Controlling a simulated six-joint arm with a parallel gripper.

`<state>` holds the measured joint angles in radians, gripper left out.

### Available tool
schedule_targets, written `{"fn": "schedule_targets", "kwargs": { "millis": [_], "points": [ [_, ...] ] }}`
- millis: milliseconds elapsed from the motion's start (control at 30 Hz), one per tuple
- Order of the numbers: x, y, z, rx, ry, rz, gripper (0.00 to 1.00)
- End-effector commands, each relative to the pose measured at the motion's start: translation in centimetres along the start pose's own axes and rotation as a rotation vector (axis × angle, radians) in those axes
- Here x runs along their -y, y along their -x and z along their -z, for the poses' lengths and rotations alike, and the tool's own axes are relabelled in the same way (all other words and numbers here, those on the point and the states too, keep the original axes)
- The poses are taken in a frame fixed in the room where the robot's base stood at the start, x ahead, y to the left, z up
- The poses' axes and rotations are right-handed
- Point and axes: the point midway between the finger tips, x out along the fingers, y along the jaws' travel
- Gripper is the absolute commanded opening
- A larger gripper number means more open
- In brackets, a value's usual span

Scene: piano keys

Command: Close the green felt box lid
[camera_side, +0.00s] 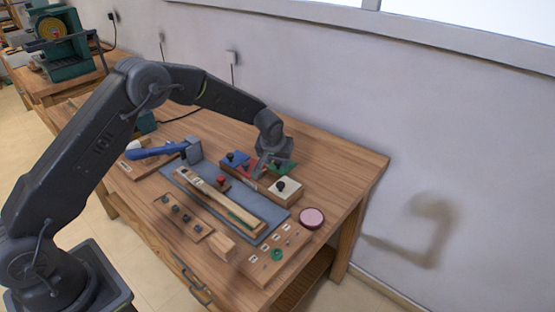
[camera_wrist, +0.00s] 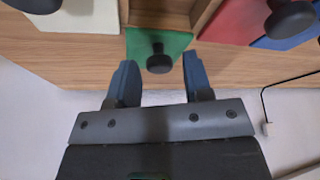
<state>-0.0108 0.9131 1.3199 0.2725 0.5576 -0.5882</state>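The green felt box lid (camera_wrist: 140,44), with a black knob (camera_wrist: 159,60), sits below an open wooden compartment (camera_wrist: 160,8) in the wrist view. The lid sticks out past the edge of the neighbouring white lid. In the side view the green lid (camera_side: 286,168) is at the back of the box, partly hidden by my gripper (camera_side: 262,163). In the wrist view my gripper (camera_wrist: 160,66) is open, its two blue-grey fingers apart. The fingertips lie near the lid's outer corners, with the knob between and just ahead of them. I see no clear contact.
Beside the compartment are a white lid (camera_side: 287,188), a red lid (camera_wrist: 233,20) and a blue lid (camera_side: 234,158), with black knobs. The wall is behind the bench.

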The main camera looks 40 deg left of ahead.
Motion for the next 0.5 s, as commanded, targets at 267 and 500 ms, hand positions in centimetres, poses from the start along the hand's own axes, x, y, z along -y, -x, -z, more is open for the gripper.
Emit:
{"fn": "schedule_targets", "kwargs": {
  "millis": [267, 500],
  "points": [
    [-0.01, 0.03, -0.01, 0.000, 0.000, 0.000, 0.19],
    [-0.02, 0.04, -0.01, 0.000, 0.000, 0.000, 0.00]
  ]
}}
